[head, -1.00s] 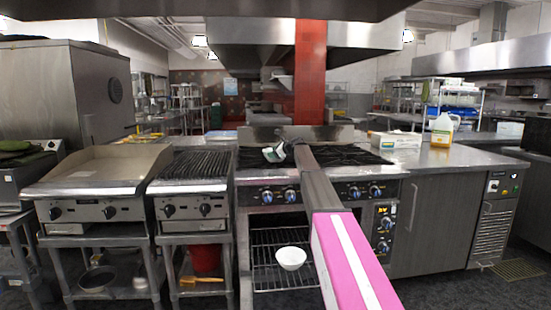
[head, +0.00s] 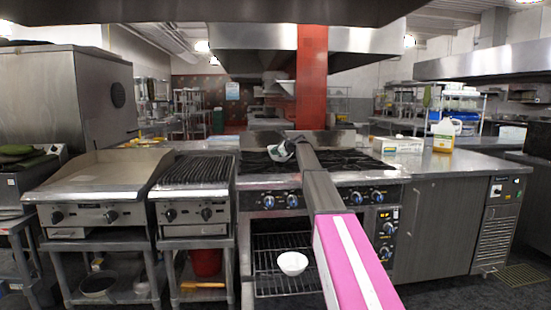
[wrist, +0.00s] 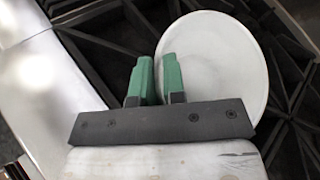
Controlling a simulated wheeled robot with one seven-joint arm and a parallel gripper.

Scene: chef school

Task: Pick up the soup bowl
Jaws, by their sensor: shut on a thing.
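A white round dish (wrist: 215,70), which looks like the soup bowl, fills the middle of the wrist view, over the black stove grates. My gripper (wrist: 157,80) has green fingers close together at the dish's left edge, shut on its rim. In the head view my gripper is small and far off over the stove top (head: 345,160), at the end of my arm, with a bit of white at the fingers. I cannot tell how far the dish is above the grates. A second white bowl (head: 292,263) stands on the rack in the open oven below.
A griddle (head: 100,175) and a ribbed grill (head: 195,172) stand left of the stove. On the counter to the right are a white box (head: 398,145) and a yellow-and-white jug (head: 445,133). A red column (head: 312,80) rises behind the stove.

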